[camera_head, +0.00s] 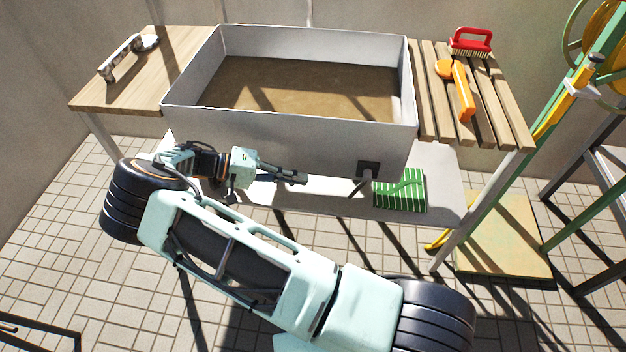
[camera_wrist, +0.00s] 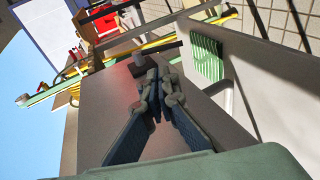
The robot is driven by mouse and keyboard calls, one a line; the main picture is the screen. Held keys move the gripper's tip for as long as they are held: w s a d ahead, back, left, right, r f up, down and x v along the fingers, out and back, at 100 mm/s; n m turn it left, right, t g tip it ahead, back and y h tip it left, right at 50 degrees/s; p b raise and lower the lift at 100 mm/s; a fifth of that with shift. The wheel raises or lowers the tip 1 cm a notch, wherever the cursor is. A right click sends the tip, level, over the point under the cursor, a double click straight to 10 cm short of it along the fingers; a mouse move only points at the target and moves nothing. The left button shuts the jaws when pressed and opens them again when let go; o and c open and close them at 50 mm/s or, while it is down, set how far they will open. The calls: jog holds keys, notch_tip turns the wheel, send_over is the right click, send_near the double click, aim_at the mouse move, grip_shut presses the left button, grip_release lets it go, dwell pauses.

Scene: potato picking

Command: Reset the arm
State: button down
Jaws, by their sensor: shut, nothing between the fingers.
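My gripper (camera_head: 298,178) is in front of the grey basin (camera_head: 270,128), near its lower front wall, pointing right. It is shut and holds nothing. In the wrist view my gripper's fingers (camera_wrist: 160,98) meet at the tips, with a grey surface behind them. My pale green arm runs across the lower middle of the head view, its elbow at the left and its shoulder at the lower right.
The basin contains brown murky content (camera_head: 300,92). An orange tool (camera_head: 462,90) and a red brush (camera_head: 471,42) lie on the slatted right side. A metal-handled tool (camera_head: 122,60) lies on the left wooden top (camera_head: 120,92). A green striped item (camera_head: 400,191) is on the lower shelf.

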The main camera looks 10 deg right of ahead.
jog(key=shift+a+r, duration=0.15)
jog(key=shift+a, duration=0.2)
dwell(0.3)
